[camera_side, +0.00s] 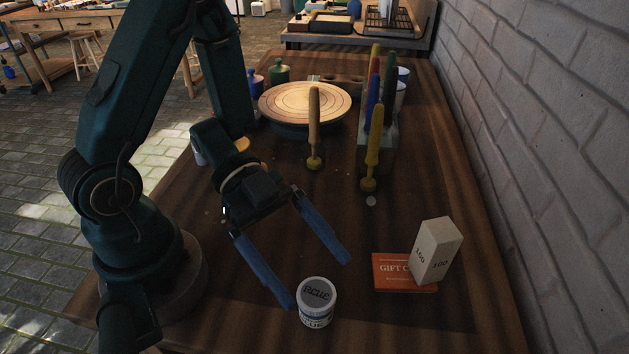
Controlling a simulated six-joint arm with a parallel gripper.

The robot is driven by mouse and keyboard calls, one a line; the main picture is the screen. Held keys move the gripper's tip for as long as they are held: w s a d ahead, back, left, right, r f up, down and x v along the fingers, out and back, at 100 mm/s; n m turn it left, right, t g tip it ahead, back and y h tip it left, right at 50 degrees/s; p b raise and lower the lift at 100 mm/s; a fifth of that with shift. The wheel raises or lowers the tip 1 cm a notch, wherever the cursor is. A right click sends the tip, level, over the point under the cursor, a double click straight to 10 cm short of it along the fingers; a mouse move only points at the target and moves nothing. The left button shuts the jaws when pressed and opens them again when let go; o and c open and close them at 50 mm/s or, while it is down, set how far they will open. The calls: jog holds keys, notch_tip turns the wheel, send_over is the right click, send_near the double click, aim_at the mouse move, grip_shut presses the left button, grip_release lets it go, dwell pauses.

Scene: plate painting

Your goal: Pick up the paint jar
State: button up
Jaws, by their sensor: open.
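The paint jar (317,306) is a small white jar with a grey lid and dark lettering that seems to read "GLUE" or "BLUE". It stands upright near the front edge of the dark wooden table. My gripper (320,282) has two long blue fingers spread wide apart, with nothing held. The left finger's tip is close beside the jar's upper left side, and the right finger's tip is above and to the right of it. I cannot tell whether the left finger touches the jar.
An orange gift card box (392,279) and a pale block (436,251) marked 100 are right of the jar. A round plate (305,102) on a turntable stands farther back. Upright handled tools (371,158) stand mid-table. A brick wall (560,150) borders the right.

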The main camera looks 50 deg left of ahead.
aim_at(308, 285)
notch_tip(308, 285, down, 4)
jog(key=shift+d+f, duration=0.1)
jog(key=shift+f, duration=0.05)
jog(key=shift+x, duration=2.45)
grip_shut()
